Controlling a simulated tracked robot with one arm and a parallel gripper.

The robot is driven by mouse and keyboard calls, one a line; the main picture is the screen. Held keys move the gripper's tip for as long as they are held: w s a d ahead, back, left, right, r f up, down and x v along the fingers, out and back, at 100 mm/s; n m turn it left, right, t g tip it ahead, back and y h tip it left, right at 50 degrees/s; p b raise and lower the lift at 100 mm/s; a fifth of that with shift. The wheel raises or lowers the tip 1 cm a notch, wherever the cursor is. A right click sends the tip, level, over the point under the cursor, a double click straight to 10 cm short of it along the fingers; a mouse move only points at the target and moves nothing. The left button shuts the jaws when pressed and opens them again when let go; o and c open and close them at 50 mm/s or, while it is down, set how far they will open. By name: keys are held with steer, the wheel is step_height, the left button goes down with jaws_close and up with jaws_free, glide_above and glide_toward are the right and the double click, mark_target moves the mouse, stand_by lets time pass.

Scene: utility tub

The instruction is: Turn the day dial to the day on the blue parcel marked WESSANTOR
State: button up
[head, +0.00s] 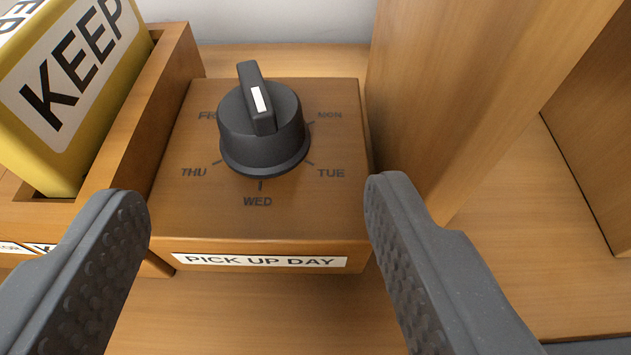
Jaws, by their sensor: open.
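The day dial (262,130) is a round black knob with a raised grip bar, on a wooden box labelled PICK UP DAY. Day names ring it: MON and TUE at right, WED in front, THU and a partly hidden FR at left. The bar runs roughly front to back. Its white mark (259,99) lies on the bar's nearer half, on the WED side. My gripper (254,190) is open and empty, its fingers wide apart at left and right, nearer the camera than the dial. I see no blue parcel or WESSANTOR marking.
A yellow box marked KEEP (75,85) stands in a wooden tray (150,110) left of the dial box. A tall wooden panel (455,90) rises close on the right. Bare wooden surface (260,315) lies in front.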

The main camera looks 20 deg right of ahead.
mark_target(259, 136)
steer(key=shift+p+x, duration=0.3)
steer(key=shift+x, duration=3.4)
steer(key=shift+f, duration=0.1)
steer(key=c, duration=1)
